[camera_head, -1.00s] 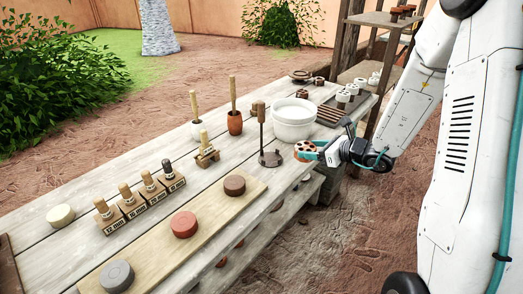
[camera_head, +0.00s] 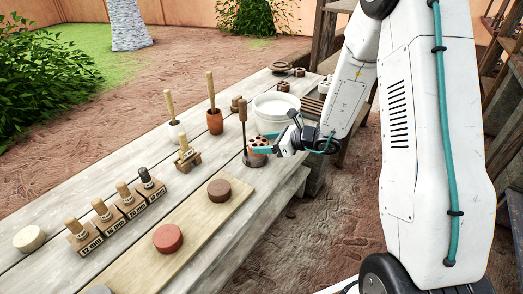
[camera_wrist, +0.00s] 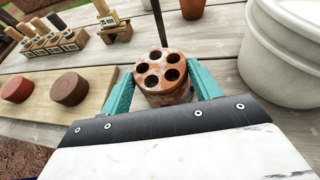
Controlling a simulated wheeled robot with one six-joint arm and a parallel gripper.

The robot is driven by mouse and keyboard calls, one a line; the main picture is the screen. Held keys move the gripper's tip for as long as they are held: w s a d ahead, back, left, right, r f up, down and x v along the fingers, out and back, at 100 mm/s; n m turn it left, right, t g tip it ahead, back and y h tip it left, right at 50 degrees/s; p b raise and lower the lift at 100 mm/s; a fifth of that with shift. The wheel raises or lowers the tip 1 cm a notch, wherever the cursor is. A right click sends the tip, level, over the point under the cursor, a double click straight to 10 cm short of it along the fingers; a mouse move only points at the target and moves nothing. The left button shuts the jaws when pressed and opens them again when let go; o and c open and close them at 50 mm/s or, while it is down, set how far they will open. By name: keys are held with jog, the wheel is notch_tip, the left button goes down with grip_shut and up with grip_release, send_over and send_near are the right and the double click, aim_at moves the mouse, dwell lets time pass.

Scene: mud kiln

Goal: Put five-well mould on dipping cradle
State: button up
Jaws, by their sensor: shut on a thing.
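The five-well mould (camera_head: 259,142) is a reddish-brown round block with five dark holes in its top. My gripper (camera_head: 263,147) is shut on it, and the mould is upright. The wrist view shows the mould (camera_wrist: 161,68) between the two teal fingers. The dipping cradle (camera_head: 243,131) appears to be the dark stand with a tall rod and a round base plate. The mould is at its base, just right of the rod. The rod also shows behind the mould in the wrist view (camera_wrist: 158,16). The mould hides most of the plate, so I cannot tell whether they touch.
A white bucket (camera_head: 276,106) stands close behind the mould. A terracotta pot (camera_head: 215,122) with a wooden handle and a small wooden stand (camera_head: 187,159) are to the left. A board (camera_head: 136,258) with round pucks and several labelled stamps (camera_head: 132,204) lie nearer on the table.

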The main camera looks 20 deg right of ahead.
jog(key=shift+w+a, duration=0.4)
jog(key=shift+w, duration=0.05)
jog(key=shift+w+a+f, duration=0.1)
jog(key=shift+w+f, duration=0.05)
jog(key=shift+f, duration=1.65)
jog(key=shift+f, duration=0.1)
jog(key=o, duration=1.1)
